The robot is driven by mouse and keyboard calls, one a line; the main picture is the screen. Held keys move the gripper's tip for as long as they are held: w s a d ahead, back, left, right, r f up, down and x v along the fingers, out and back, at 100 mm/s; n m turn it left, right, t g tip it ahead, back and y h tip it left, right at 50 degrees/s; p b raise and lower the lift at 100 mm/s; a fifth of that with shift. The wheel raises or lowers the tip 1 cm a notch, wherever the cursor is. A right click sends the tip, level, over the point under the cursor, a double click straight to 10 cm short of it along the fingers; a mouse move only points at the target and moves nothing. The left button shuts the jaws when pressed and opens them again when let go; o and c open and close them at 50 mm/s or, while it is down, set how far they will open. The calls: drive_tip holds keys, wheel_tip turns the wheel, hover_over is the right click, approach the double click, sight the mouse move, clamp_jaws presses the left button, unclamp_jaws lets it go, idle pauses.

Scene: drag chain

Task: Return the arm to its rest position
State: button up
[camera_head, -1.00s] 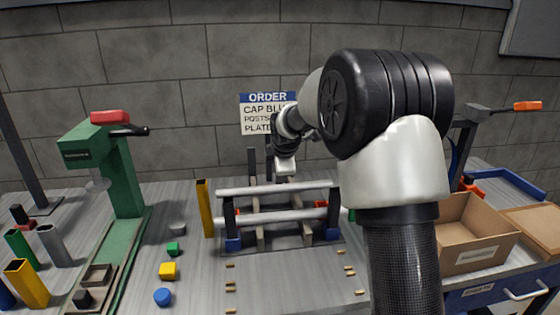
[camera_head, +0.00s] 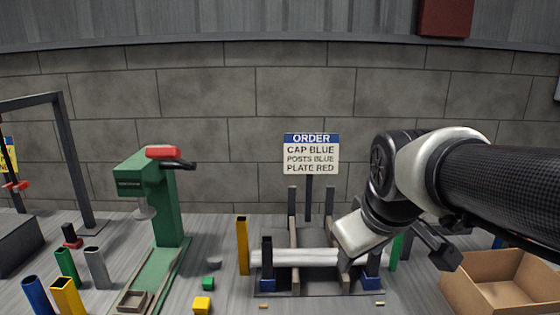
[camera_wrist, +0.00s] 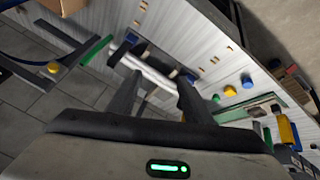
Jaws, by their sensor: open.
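My arm reaches in from the right in the head view, its pale wrist part (camera_head: 362,235) overlapping the right side of a fixture with a light grey bar (camera_head: 310,257) and dark uprights. I cannot make out my fingertips there. In the wrist view my gripper (camera_wrist: 158,82) has its two dark fingers spread apart, with nothing visible held between them. The fixture's grey bars (camera_wrist: 150,70) show beyond the fingers, apart from them as far as I can tell. Table edge and tiled floor also lie in that view.
A green press (camera_head: 165,205) with a red top stands left of the fixture. A yellow post (camera_head: 242,245) is beside the fixture. Several coloured tubes stand at the far left. A cardboard box (camera_head: 500,290) sits at right. An order sign (camera_head: 311,155) stands behind the fixture.

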drive_tip(key=s+f+m, duration=0.3)
drive_tip(key=s+m, duration=0.2)
drive_tip(key=s, duration=0.6)
wheel_tip(320, 180, up, 16)
drive_tip(key=p, duration=1.6)
drive_tip(key=shift+g, duration=0.3)
drive_tip(key=shift+a+r, duration=0.1)
